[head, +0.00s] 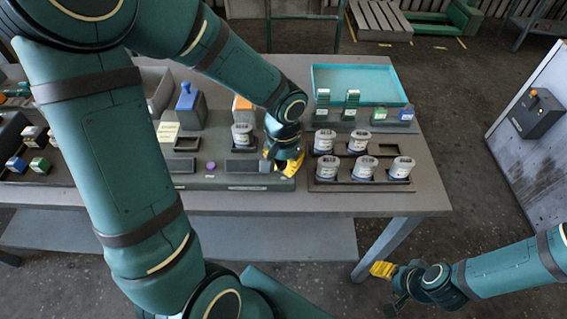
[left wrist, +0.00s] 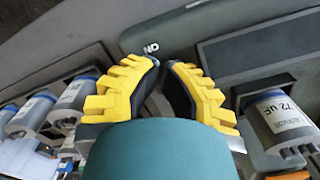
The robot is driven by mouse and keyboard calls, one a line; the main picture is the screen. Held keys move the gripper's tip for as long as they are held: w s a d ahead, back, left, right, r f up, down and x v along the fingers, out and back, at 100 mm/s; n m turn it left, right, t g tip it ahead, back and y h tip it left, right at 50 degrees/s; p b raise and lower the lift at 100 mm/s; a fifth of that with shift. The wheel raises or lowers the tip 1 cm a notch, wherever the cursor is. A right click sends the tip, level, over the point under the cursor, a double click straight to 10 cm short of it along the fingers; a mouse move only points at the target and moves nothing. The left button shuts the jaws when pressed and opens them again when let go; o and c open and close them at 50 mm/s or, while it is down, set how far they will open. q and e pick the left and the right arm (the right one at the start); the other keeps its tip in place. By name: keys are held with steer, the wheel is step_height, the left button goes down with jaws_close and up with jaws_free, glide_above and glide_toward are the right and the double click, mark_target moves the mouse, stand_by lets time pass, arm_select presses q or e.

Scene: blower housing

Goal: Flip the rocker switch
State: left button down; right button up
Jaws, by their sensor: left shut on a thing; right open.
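The rocker switch itself is not clearly visible; the fingertips cover its place at the right end of the grey housing panel (head: 225,181). My left gripper (head: 285,166) is at that end of the panel, pointing down. In the left wrist view its yellow-padded fingers (left wrist: 164,66) are nearly together beside a white "ON" marking (left wrist: 151,48), which appears upside down. They are shut on what seems to be the rocker switch, mostly hidden between them. My right gripper (head: 385,283) is open and empty, low at the right, beyond the table's front edge.
A capacitor (left wrist: 284,118) stands in the housing near the left fingers. A dark rack (head: 357,185) of several capacitors is just right of the gripper. A teal tray (head: 362,70) is behind. A purple button (head: 210,166) is on the panel.

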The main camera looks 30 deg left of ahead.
arm_select(q)
steer(key=shift+r+p, duration=2.7)
steer(key=shift+r, duration=0.75)
arm_select(e)
step_height(320, 180, up, 5)
steer(key=shift+r, duration=0.15)
